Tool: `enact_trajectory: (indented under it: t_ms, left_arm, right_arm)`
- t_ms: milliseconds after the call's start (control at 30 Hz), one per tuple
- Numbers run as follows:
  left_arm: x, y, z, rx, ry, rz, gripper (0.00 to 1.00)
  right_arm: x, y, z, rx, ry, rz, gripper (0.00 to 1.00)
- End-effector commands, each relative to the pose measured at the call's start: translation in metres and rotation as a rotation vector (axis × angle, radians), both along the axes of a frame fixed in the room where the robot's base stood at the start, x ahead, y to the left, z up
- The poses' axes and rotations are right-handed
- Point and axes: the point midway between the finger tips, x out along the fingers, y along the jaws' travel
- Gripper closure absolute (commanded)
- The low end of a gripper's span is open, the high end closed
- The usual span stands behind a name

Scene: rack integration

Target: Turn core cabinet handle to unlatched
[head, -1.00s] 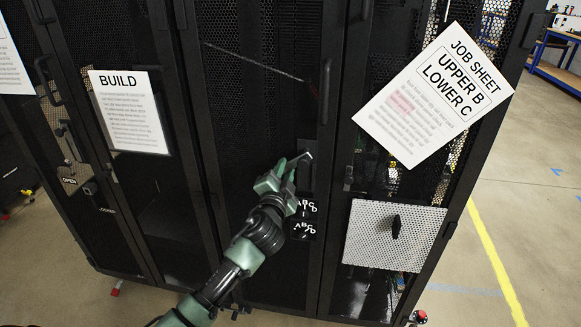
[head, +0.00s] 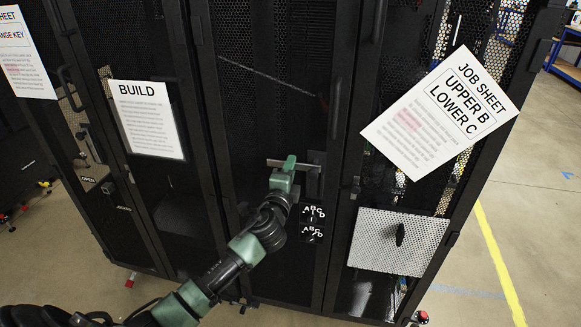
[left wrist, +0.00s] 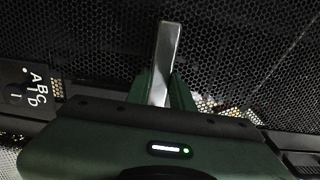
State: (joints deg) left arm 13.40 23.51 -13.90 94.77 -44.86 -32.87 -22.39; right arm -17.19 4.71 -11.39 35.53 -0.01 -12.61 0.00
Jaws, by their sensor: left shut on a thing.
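The silver handle (head: 303,164) of the black mesh core cabinet (head: 275,95) sticks out to the left from its dark plate (head: 317,182), lying almost level. My left gripper (head: 284,167) is shut on the handle's left part, with the arm coming from the lower left. In the left wrist view, the handle (left wrist: 167,45) stands up between the two green fingers (left wrist: 162,88), its far end past them. The fingers hide part of the handle. My right gripper is not in view.
Two black ABCD dial labels (head: 312,213) sit just below the handle. A BUILD sheet (head: 146,120) hangs on the door to the left. A tilted job sheet (head: 440,112) and a perforated white panel (head: 398,241) are to the right. Floor is free at right.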

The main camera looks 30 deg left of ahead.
Motion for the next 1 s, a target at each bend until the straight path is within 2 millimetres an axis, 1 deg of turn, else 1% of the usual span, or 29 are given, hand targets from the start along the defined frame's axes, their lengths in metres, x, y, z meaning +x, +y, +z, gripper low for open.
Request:
enact_trajectory:
  t_ms: [467,500,567,867,967,1000]
  left_arm:
    - [0.000,0.000,0.001,0.018,0.004,0.000,1.00]
    - [0.000,0.000,0.001,0.018,0.004,0.000,0.72]
    - [0.000,0.000,0.001,0.017,0.004,0.000,0.55]
    - [0.000,0.000,0.001,0.013,0.004,0.000,0.55]
    - [-0.006,-0.002,0.000,0.013,0.004,-0.001,0.55]
    - [-0.010,-0.003,-0.001,0.013,0.004,-0.001,0.55]
  right_arm:
    - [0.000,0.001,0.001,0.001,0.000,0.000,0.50]
    - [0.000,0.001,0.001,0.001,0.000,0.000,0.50]
    - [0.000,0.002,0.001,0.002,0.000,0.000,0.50]
    - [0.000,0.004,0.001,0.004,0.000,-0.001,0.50]
    - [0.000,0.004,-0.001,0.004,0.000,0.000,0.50]
    - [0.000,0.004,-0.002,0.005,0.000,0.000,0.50]
